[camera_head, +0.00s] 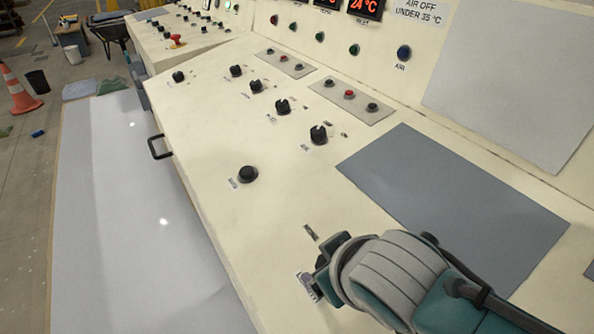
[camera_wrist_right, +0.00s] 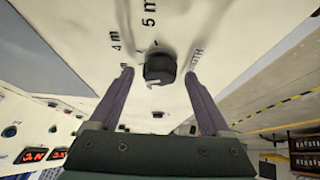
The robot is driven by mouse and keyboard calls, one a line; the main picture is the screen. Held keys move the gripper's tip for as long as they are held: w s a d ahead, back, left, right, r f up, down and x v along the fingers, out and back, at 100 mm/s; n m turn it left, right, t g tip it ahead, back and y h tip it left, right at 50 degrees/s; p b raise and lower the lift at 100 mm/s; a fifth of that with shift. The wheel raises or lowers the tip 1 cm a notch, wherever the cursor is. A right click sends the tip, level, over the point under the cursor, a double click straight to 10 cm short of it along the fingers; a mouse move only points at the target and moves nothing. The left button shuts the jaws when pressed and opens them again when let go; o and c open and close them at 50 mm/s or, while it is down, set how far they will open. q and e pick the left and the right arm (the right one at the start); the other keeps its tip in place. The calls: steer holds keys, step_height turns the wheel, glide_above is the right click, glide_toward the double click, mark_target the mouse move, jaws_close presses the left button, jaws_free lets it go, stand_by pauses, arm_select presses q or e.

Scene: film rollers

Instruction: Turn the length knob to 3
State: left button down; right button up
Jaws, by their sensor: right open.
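The length knob (camera_wrist_right: 160,68) is a black round knob on the cream panel, in the middle of the right wrist view. Labels 4 m and 5 m stand left of and above it; a partly covered label, which seems to read LENGTH, is at its right. A small pale mark shows at its lower edge, but I cannot tell its setting for sure. My right gripper (camera_wrist_right: 160,73) is open, with one finger on each side of the knob, apparently apart from it. In the head view my right gripper (camera_head: 328,266) hides the knob. My left gripper is not in view.
Another black knob (camera_head: 248,174) sits farther up the panel, with a row of knobs (camera_head: 283,107) beyond it. A grey flat plate (camera_head: 455,195) lies right of them. A black handle (camera_head: 159,147) sticks out at the console's left edge.

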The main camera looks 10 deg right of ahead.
steer(key=p+v, duration=0.3)
steer(key=v, duration=0.7)
steer(key=shift+p, duration=0.4)
